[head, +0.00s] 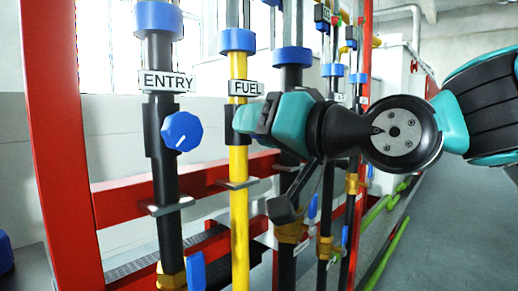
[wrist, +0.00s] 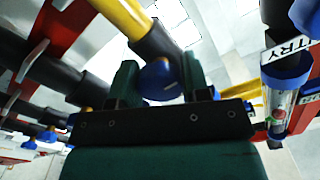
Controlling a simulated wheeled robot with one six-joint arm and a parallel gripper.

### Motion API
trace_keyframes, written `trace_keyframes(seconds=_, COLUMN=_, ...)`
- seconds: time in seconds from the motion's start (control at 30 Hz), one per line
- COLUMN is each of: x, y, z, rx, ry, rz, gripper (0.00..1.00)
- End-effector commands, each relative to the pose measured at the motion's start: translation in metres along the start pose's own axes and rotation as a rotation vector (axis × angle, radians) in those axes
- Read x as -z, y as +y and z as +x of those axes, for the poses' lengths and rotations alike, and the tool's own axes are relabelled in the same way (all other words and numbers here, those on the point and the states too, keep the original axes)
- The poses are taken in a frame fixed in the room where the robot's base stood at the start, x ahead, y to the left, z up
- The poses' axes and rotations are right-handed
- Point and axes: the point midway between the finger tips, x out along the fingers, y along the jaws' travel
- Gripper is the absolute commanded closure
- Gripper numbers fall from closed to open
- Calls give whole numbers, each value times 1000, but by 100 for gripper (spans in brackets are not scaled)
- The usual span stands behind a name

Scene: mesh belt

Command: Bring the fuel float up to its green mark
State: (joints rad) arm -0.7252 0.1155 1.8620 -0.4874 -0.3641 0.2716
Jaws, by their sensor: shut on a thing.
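The yellow fuel pipe (head: 239,215) stands upright under the FUEL label (head: 246,88) in the head view. My gripper (head: 246,119) reaches it from the right, just below the label. In the wrist view my gripper (wrist: 160,82) is shut on a blue knob (wrist: 160,78) on the black fitting of the yellow pipe (wrist: 122,17). The jaws hide this knob in the head view. I cannot make out the fuel float or its green mark in either view.
The ENTRY pipe (head: 160,60) stands left, with its blue knob (head: 182,131). A clear tube (wrist: 280,108) with red and green parts shows beside the ENTRY label in the wrist view. Red frame bars (head: 135,205) surround the pipes. More pipes stand behind my gripper; floor is free at right.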

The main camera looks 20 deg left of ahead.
Motion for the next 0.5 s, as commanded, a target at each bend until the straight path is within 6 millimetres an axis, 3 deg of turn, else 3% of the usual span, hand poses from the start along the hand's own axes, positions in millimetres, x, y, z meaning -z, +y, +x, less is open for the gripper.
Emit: trace_keyframes(seconds=0.5, x=-4, y=3, z=0, rx=-1, ry=-1, rz=-444, gripper=81)
